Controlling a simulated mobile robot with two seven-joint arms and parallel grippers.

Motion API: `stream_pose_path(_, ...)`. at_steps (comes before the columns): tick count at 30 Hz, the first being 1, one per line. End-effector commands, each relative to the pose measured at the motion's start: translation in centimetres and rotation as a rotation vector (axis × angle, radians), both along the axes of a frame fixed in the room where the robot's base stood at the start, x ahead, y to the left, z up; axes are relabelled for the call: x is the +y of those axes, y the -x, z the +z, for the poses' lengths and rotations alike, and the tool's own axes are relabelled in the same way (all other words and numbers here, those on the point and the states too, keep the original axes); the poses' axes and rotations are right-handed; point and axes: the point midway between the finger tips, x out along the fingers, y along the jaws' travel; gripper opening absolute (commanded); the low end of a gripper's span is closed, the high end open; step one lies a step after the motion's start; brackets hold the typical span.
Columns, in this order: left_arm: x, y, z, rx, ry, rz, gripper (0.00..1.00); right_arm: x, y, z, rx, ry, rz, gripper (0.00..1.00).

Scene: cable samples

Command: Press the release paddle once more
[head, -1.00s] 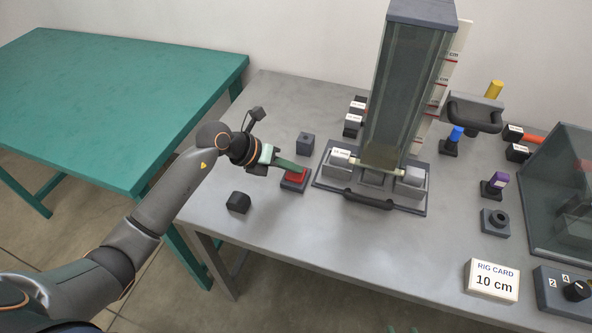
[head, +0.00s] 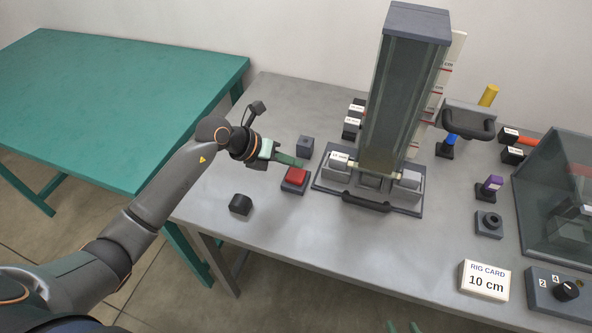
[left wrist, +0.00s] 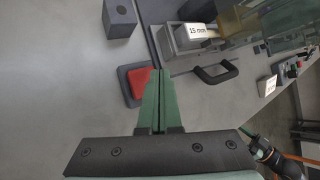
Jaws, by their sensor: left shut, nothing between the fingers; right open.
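The release paddle appears to be the red pad on a dark base (head: 296,175), on the grey table left of the tall clear-walled rig. It also shows in the left wrist view (left wrist: 138,82), partly hidden behind my fingers. My left gripper (head: 299,163) is shut and empty, its green fingertips above the pad's far edge. In the left wrist view the shut fingers (left wrist: 158,72) point past the pad's right side. A small gap seems to separate them from the pad. My right gripper (head: 402,326) shows only as two green tips apart at the bottom edge.
The tall rig (head: 405,90) stands right of the pad with a black front handle (head: 366,202). Small dark blocks (head: 305,146) (head: 240,204) stand behind and left of the pad. A rig card (head: 484,281) reads 10 cm.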

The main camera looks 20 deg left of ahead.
Motion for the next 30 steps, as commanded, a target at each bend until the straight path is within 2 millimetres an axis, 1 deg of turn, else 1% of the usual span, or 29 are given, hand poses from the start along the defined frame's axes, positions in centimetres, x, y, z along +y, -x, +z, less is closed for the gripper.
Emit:
stream_pose_path(1, 0.0, 0.0, 1.1, -0.001, 0.000, 0.000, 0.00, 0.0, 0.0, 1.0, 0.000, 0.000, 0.000, 0.52)
stream_pose_path(7, 0.0, 0.0, 3.1, -0.001, -0.002, -0.001, 0.00, 0.0, 0.0, 2.8, 0.000, 0.000, 0.000, 0.52)
stream_pose_path(10, 0.0, 0.0, 3.8, -0.001, -0.002, -0.001, 0.00, 0.0, 0.0, 3.4, 0.000, 0.000, 0.000, 0.52)
stream_pose_path(30, 0.0, 0.0, 3.7, -0.001, 0.000, -0.001, 0.00, 0.0, 0.0, 3.3, -0.001, 0.000, 0.000, 0.52)
